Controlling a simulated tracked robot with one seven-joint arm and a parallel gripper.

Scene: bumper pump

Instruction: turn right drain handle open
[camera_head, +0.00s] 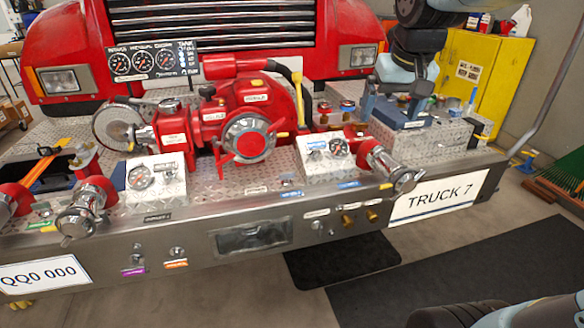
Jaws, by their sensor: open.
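The right outlet (390,170) is a chrome fitting with a red collar at the front right of the bumper. A small yellow lever (385,187) shows beside its lower left side; it may be the right drain handle, but its label is too small to read. Parts of my arm (415,50) show at the top right, behind and above the right outlet. I cannot make out my gripper's fingers, and nothing of mine touches the lever.
A red pump (255,115) stands mid-bumper, with a gauge plate (325,150) left of the right outlet. A blue fixture (400,112) stands on the right deck. A yellow cabinet (480,65) is behind. The floor mat (470,255) in front is clear except for my body at bottom right.

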